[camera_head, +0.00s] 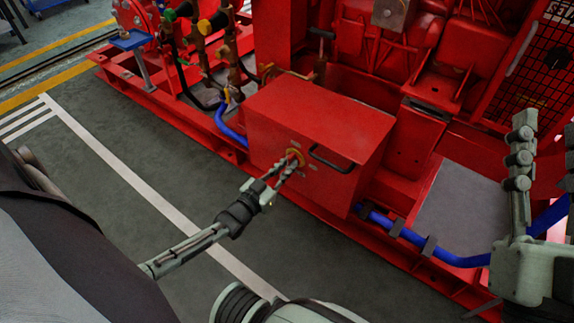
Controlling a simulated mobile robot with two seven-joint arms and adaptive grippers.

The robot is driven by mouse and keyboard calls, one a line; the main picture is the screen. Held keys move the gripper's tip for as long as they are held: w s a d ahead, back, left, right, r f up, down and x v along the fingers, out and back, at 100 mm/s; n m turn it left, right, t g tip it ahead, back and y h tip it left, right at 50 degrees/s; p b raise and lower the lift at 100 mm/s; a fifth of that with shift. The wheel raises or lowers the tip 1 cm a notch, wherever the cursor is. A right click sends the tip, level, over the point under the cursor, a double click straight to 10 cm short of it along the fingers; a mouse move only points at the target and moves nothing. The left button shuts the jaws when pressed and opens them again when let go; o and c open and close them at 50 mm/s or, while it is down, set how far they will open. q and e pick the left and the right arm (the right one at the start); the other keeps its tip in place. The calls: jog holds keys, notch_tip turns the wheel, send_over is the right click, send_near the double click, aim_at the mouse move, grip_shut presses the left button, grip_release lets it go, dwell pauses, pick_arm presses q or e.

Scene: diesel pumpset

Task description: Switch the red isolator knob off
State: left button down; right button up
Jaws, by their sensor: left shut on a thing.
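The red isolator knob (298,159) sits on a round yellow plate (291,152) on the front face of a red box (318,125). My left gripper (286,168) reaches in from the lower left and is shut on the knob, its fingers on either side of it. The fingers hide most of the knob, so I cannot tell which way it is turned.
A black handle (333,160) stands out from the box face just right of the knob. Blue hoses (229,128) run by the box and along the red base frame. Pipes and valves (207,27) stand behind, to the left. The grey floor (160,150) in front is clear.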

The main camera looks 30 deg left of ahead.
dwell(0.3)
pick_arm(q)
jog(key=c, duration=1.6)
grip_release()
jog(key=s+a, duration=0.1)
jog(key=s, duration=1.1)
